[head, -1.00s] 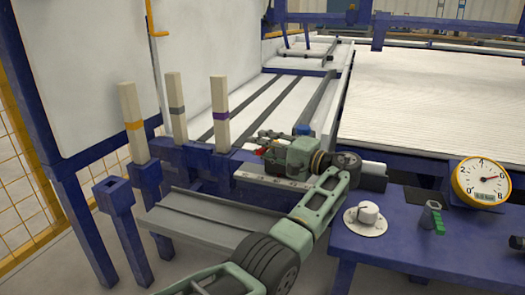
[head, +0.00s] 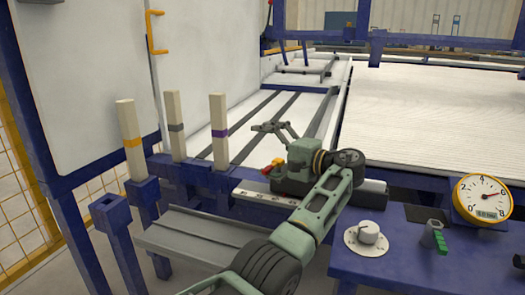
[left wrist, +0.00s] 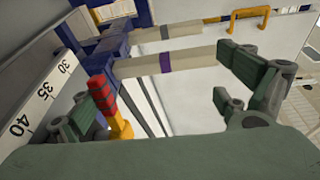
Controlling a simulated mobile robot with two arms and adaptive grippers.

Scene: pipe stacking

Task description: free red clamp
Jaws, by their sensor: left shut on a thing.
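The handle is close against the inner side of the left-hand finger in that view. The two fingers of my left gripper (left wrist: 160,100) are spread wide, with a broad gap between the handle and the right-hand finger. Whether the left-hand finger touches the handle cannot be told. My right gripper is in neither view.
Upright pale posts with orange, grey and purple (head: 219,133) bands stand in blue holders left of the gripper. A blue table (head: 400,265) with a dial gauge (head: 482,198) and a white knob (head: 368,234) is at the right. A white slatted bed lies behind.

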